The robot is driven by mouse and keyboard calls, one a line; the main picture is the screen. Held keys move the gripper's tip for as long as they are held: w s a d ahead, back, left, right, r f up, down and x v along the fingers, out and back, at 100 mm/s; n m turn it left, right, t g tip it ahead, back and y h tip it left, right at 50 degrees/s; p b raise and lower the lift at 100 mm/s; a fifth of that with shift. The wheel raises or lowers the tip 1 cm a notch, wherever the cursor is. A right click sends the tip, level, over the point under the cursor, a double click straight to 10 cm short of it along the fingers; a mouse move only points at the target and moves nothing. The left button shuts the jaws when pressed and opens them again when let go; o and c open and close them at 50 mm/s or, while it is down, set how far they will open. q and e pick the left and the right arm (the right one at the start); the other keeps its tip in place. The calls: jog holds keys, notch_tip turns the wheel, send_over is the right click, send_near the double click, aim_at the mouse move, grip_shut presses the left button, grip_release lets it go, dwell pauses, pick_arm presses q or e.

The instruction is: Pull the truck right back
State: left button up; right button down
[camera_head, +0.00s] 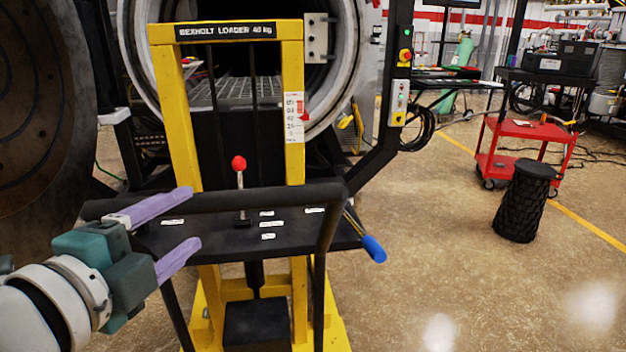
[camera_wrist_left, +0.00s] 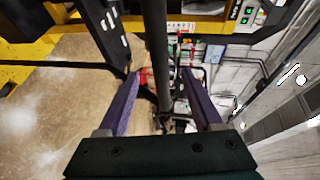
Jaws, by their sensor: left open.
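My left gripper (camera_head: 194,217), with purple fingers, is at the left part of the handle. It is open. In the left wrist view the dark handle bar (camera_wrist_left: 157,45) runs between the two spread fingers, with a gap visible on both sides. My right gripper is not in view.
A red-knobbed lever (camera_head: 239,164) stands on the loader's dark shelf (camera_head: 190,236), and a blue grip (camera_head: 374,249) sticks out at its right. The round furnace door (camera_head: 40,110) is at the left. A black stool (camera_head: 524,202) and red cart (camera_head: 525,130) stand right. Floor front right is clear.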

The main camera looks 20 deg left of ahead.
aim_at(210, 207)
pick_arm(q)
jog(key=x, duration=0.8)
jog(key=shift+d, duration=0.1)
jog(key=shift+c, duration=0.4)
grip_shut()
dwell(0.8)
